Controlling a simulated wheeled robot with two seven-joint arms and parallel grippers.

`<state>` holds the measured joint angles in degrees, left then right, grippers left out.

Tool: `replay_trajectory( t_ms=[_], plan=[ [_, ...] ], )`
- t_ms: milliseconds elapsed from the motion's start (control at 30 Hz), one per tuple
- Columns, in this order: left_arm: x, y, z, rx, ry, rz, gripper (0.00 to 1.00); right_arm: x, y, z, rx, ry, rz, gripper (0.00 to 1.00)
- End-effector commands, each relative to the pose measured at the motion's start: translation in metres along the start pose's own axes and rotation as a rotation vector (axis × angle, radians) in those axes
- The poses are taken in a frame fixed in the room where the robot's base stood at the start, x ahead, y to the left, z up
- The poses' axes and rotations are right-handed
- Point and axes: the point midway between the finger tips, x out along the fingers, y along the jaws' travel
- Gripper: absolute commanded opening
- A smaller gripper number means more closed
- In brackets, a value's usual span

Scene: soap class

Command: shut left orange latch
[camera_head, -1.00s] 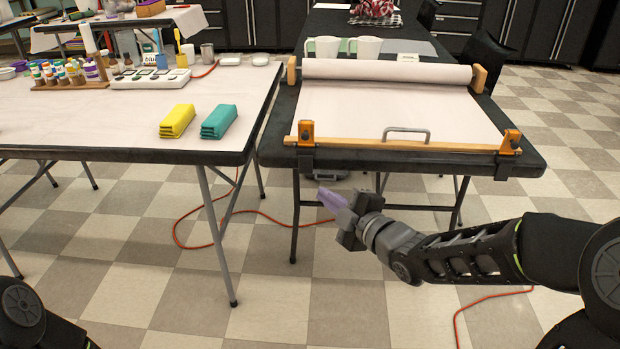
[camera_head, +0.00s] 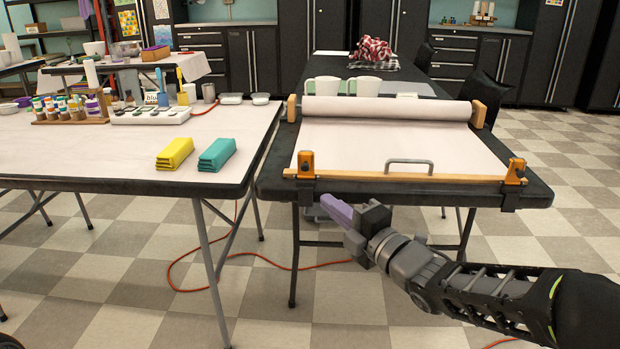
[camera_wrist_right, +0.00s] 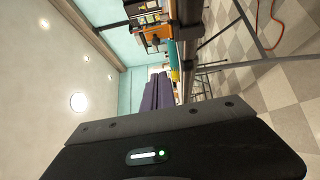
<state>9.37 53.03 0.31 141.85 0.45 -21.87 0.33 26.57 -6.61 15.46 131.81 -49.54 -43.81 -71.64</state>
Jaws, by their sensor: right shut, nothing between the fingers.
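The left orange latch (camera_head: 306,164) is a small orange block with a dark knob. It stands upright at the left end of the wooden bar (camera_head: 400,177) on the paper-roll table's front edge. A matching right orange latch (camera_head: 515,170) stands at the bar's other end. My right gripper (camera_head: 333,208), with purple fingers, is shut and empty. It is in front of the table edge, below and slightly right of the left latch, apart from it. In the right wrist view its purple fingers (camera_wrist_right: 158,92) are together. My left gripper is not in view.
A metal handle (camera_head: 409,164) rises from the bar between the latches. A paper roll (camera_head: 387,109) lies at the back of this table. A gap separates the tables.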

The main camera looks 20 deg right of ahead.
Motion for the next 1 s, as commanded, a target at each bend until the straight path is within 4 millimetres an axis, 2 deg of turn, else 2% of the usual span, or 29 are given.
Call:
replay_trajectory(
  t_ms=[433, 500, 700, 1000],
  plan=[
    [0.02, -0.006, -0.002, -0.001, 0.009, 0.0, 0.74, 0.085, -0.003, -0.001, 0.005, 0.003, 0.002, 0.0],
    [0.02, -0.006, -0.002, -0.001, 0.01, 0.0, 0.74, 0.093, -0.002, 0.008, 0.003, -0.001, 0.0, 0.0],
    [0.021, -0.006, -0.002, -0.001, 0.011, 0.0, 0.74, 0.109, 0.0, 0.024, 0.001, 0.001, 0.001, 0.0],
    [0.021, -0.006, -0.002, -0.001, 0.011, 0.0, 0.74, 0.113, 0.0, 0.028, 0.001, 0.0, 0.0, 0.0]
  ],
)
